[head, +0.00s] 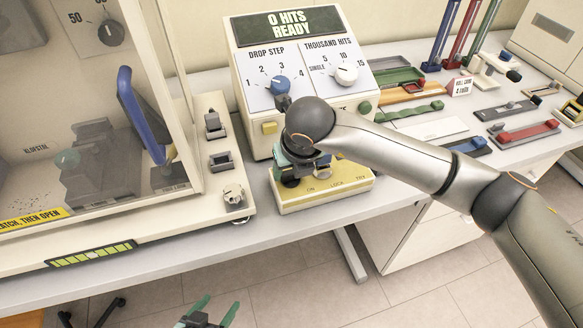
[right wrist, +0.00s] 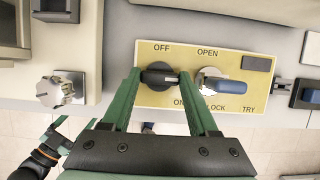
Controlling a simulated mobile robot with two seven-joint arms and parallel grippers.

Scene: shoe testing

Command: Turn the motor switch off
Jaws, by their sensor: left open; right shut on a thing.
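The yellow switch panel (right wrist: 225,98) sits at the table's front edge; in the head view its front (head: 325,196) shows below my right arm. The motor switch (right wrist: 158,77) is a black knob between the OFF and ON labels, its handle lying roughly crosswise. My right gripper (right wrist: 158,85) has its green fingers on both sides of that handle and is shut on it. In the head view my right wrist hides the switch. A second knob with a blue handle (right wrist: 230,86) stands to the right, by OPEN, LOCK and TRY. My left gripper (head: 209,312) is open and empty, low in front of the table.
The console (head: 300,62) reading "0 HITS READY" stands behind the panel. A clear-fronted test cabinet (head: 100,260) with a blue handle (head: 140,115) is at left. Trays and tools (head: 412,112) cover the table's right side. A silver knob (right wrist: 62,88) is left of the panel.

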